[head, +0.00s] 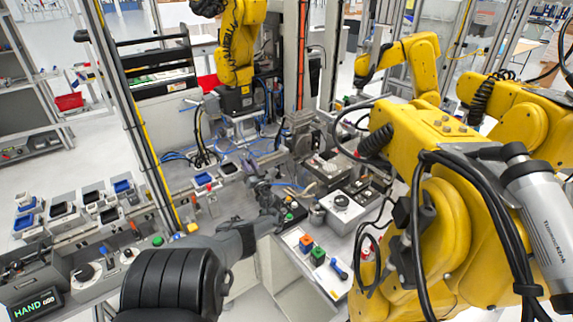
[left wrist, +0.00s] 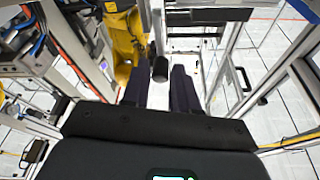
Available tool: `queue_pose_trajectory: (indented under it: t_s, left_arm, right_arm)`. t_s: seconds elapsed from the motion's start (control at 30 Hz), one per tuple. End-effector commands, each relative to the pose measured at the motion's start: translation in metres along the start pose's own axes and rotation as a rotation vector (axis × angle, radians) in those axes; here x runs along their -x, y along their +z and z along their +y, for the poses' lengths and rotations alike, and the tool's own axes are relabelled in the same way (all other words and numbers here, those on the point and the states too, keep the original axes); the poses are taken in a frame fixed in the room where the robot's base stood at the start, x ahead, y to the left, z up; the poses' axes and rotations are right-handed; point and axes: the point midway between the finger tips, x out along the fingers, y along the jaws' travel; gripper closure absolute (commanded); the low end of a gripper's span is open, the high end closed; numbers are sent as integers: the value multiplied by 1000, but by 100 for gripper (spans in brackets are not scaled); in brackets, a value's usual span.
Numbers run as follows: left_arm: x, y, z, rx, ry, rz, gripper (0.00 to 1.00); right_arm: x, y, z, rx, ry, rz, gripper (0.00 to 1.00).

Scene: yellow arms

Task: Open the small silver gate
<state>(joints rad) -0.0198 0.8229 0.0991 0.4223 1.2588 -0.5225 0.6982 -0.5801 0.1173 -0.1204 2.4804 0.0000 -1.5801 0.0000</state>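My left gripper (head: 258,180) reaches over the middle of the workcell in the head view, at the end of my dark grey arm. In the left wrist view its two dark fingers (left wrist: 160,88) stand apart. A short dark cylinder (left wrist: 160,69) shows between or beyond them; I cannot tell whether it touches them. A silver-framed panel (left wrist: 222,62) with a black handle (left wrist: 243,78) is right of the fingers in the left wrist view. It may be the small silver gate, but I cannot tell for sure. My right gripper is not in view.
Large yellow robot arms (head: 440,130) crowd the right side, and another yellow arm (head: 238,45) hangs at the back. A bench with coloured blocks (head: 306,243) lies below my gripper. Silver posts (head: 128,110) rise at left. Small bins (head: 63,211) and a button panel (head: 32,282) stand at far left.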

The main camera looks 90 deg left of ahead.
Motion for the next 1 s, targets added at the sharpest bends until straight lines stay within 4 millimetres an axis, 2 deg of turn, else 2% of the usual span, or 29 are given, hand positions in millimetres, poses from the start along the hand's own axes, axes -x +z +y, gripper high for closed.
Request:
queue_pose_trajectory:
  t_s: [0.37,0.8,1.0]
  left_arm:
    - [5,-2,0,3,-1,2,72]
    - [62,0,0,2,-1,-1,72]
    - [73,-1,0,2,-2,2,72]
  right_arm:
    - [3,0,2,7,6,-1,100]
    - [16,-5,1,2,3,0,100]
    - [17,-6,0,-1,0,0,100]
